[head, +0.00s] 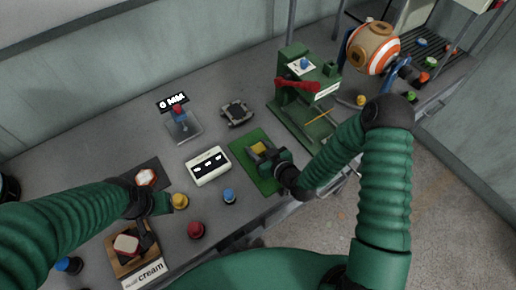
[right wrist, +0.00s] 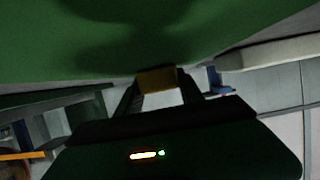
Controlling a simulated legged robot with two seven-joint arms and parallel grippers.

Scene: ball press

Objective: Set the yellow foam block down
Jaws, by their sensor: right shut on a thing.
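The yellow foam block (head: 259,147) is over the green mat (head: 267,186), at the tips of my right gripper (head: 262,153). In the right wrist view the block (right wrist: 158,78) sits between the two fingertips of the right gripper (right wrist: 160,86), which is shut on it. The green mat's surface (right wrist: 150,30) fills the top of that view, very near the block; I cannot tell whether they touch. My left gripper (head: 160,203) is at the lower left, beside a yellow knob-like piece (head: 180,201); its jaws are too small and dark to read.
A white box with black slots (head: 208,167) stands left of the mat. A green press (head: 305,95) with a red handle stands behind it to the right. Blue (head: 229,196) and red (head: 196,230) pieces stand in front. A dark flat device (head: 236,113) lies further back.

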